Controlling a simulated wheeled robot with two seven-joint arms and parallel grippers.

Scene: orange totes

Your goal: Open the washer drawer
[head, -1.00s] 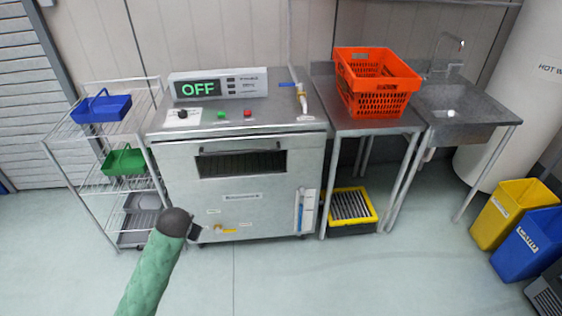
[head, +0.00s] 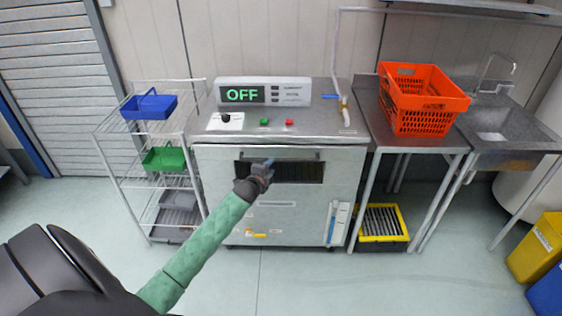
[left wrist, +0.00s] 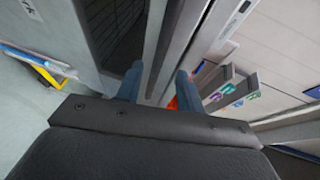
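The washer (head: 215,190) is a steel cabinet with an OFF display (head: 243,95) on top. Its drawer front (head: 335,152) is flush with the cabinet and looks shut. A horizontal bar handle (head: 305,156) runs above a dark window. My left gripper (head: 264,165) is at the middle of the handle, hiding part of it. In the left wrist view, the left gripper (left wrist: 157,82) has its two blue-grey fingers apart, with a grey bar (left wrist: 153,45), seemingly the handle, between or just beyond them. I cannot tell whether they touch it. My right gripper is not in view.
A wire rack (head: 125,160) with blue and green baskets stands left of the washer. A steel table (head: 430,145) with an orange tote (head: 425,100) and a sink (head: 490,137) stand to the right. A yellow-rimmed crate (head: 400,225) is under the table. The floor in front is clear.

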